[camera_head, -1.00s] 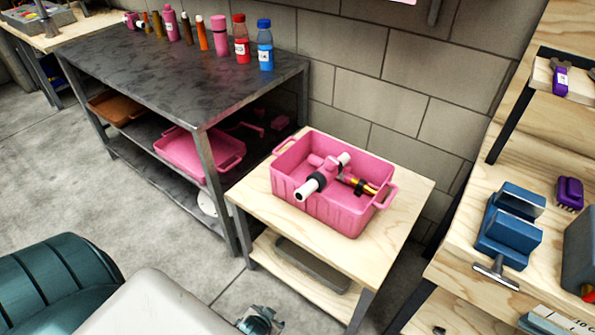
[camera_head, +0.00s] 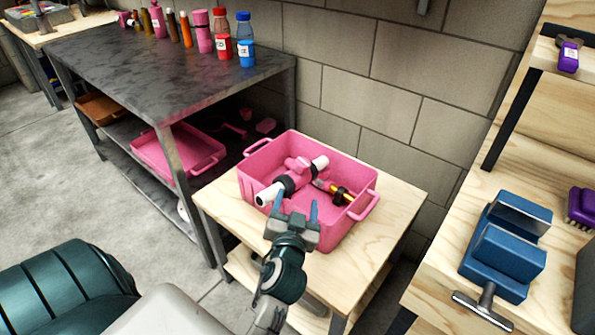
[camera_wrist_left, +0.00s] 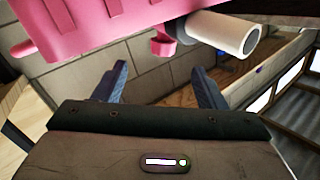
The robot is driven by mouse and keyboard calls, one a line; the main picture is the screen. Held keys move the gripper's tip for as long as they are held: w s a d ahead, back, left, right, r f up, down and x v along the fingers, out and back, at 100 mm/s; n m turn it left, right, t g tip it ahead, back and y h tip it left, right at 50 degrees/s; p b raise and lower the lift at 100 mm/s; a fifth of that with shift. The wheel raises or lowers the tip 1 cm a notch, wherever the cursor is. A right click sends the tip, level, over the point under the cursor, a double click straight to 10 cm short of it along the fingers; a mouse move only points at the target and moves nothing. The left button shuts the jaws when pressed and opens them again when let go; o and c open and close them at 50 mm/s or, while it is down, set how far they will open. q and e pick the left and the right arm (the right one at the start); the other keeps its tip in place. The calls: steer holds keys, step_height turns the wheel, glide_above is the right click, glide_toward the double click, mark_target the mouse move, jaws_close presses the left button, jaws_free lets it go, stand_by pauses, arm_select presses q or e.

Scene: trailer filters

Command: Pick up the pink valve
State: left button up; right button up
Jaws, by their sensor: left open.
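The pink valve (camera_head: 298,173) lies tilted in a pink bin (camera_head: 335,232) on a small wooden table, with white pipe ends and a black band. One white end rests over the bin's near left rim. My left gripper (camera_head: 297,203) is open and empty, at the near side of the bin just below that white end. In the left wrist view, the bin wall (camera_wrist_left: 80,30) fills the upper left. A white pipe end (camera_wrist_left: 225,36) of the valve shows beyond the open fingers (camera_wrist_left: 160,85). The valve's middle is hidden there. My right gripper is not in view.
A yellow and black tool (camera_head: 338,192) lies beside the valve in the bin. A dark shelf table (camera_head: 170,80) with several bottles stands at the left. A wooden bench (camera_head: 440,270) with a blue vise (camera_head: 505,250) stands at the right. Bare tabletop (camera_head: 395,200) surrounds the bin.

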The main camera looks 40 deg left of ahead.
mark_target(301, 171)
arm_select(q)
steer(key=x, duration=0.5)
steer(key=shift+w+r, duration=0.2)
steer(key=shift+r, duration=0.2)
steer(key=shift+p+x, duration=0.5)
steer(key=shift+x, duration=2.6)
steer(key=shift+s+a+f, duration=0.1)
steer(key=shift+s+a, duration=0.05)
jaws_close()
